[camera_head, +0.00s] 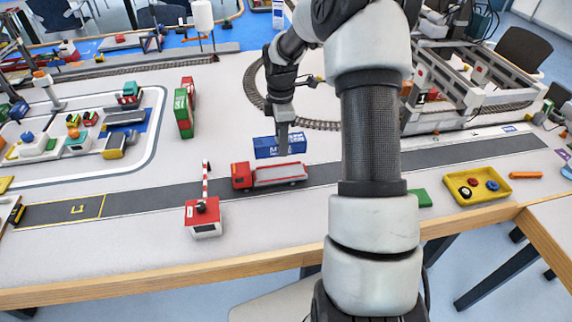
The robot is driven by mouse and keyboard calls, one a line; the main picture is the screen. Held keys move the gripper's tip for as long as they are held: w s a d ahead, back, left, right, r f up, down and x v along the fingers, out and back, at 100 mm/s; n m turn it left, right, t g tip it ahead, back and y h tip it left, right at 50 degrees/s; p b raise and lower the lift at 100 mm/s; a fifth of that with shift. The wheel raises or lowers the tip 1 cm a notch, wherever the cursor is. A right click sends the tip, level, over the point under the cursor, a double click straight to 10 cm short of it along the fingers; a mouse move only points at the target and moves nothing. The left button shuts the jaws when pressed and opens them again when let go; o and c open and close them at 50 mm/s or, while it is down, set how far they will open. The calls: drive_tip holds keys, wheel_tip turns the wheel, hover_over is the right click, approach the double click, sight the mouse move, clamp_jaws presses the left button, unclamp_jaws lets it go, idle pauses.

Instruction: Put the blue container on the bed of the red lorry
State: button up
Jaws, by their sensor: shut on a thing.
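The blue container (267,147) has white lettering on its side and appears just behind the red lorry in the picture. My gripper (284,135) points down at the container's right part and is shut on it. The fingertips are partly hidden by the container, and I cannot tell how high it is held. The red lorry (241,176) stands on the dark road, cab to the left. Its pale, red-edged bed (279,175) looks empty, and the container's lower edge appears just above it in the picture.
A red-and-white barrier hut (203,218) stands in front of the lorry. Green and red containers (184,112) stand at left. A yellow tray (476,186) and a green block (419,197) lie at right. Curved rail track (252,88) runs behind. My arm hides the middle right.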

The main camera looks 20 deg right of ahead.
sight(282, 173)
wheel_tip(282, 173, down, 9)
drive_tip(key=shift+s+r+b, duration=0.1)
drive_tip(key=shift+r+b, duration=0.05)
drive_tip(key=shift+b, duration=0.2)
drive_tip(key=shift+f, duration=0.35)
drive_tip(key=o, duration=1.1)
drive_tip(key=shift+s+f, duration=0.1)
drive_tip(key=shift+s, duration=0.05)
drive_tip(key=shift+r, duration=0.6)
wheel_tip(282, 173, up, 12)
drive_tip(key=shift+f+p, duration=0.15)
drive_tip(key=shift+p, duration=0.4)
